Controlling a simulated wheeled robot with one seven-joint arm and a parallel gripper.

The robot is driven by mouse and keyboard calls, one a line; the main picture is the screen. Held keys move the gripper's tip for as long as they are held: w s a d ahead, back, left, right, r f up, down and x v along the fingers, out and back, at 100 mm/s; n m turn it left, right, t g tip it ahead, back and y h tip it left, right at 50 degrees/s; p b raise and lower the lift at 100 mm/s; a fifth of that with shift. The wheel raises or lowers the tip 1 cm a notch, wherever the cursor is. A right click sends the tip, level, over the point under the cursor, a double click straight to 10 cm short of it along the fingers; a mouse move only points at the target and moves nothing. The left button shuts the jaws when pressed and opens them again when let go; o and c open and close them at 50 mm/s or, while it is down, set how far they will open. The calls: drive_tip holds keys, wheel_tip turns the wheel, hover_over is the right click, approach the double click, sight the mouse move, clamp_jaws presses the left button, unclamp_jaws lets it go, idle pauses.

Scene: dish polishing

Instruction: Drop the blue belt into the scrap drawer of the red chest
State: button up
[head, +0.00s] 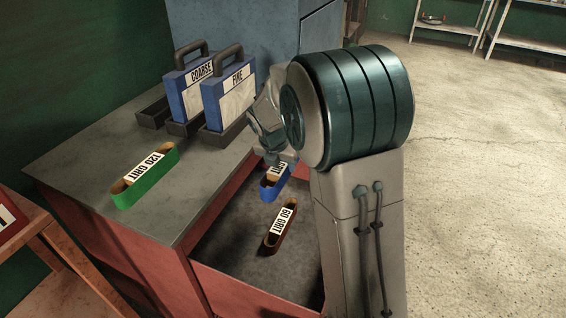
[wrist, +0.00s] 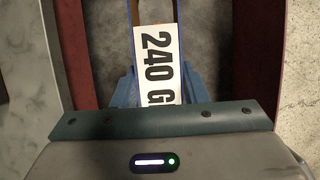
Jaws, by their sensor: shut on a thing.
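The blue belt (head: 275,182) is in my gripper (head: 277,163), over the open drawer (head: 235,255) of the red chest (head: 150,262). In the wrist view the blue belt (wrist: 182,70), with a white label reading "240 G", sits between the two fingers of my gripper (wrist: 158,85). The rest of its label is hidden by the gripper body. How far the belt is above the drawer floor is hard to tell. A brown belt (head: 272,240) labelled 60 GRIT lies in the drawer.
A green belt (head: 147,182) labelled 120 GRIT lies on the grey chest top (head: 190,190). Two blue cases, COARSE (head: 187,88) and FINE (head: 230,100), stand in dark holders behind it. A wooden table (head: 50,270) is at the left. Open floor lies to the right.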

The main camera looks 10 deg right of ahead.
drive_tip(key=shift+f+b, duration=1.1)
drive_tip(key=shift+f, duration=0.5)
drive_tip(key=o, duration=1.2)
drive_tip(key=shift+c, duration=0.2)
drive_tip(key=shift+r, duration=0.1)
drive_tip(key=p+v, duration=0.3)
drive_tip(key=v, duration=1)
drive_tip(key=shift+s+a+r, duration=0.15)
drive_tip(key=shift+r, duration=0.2)
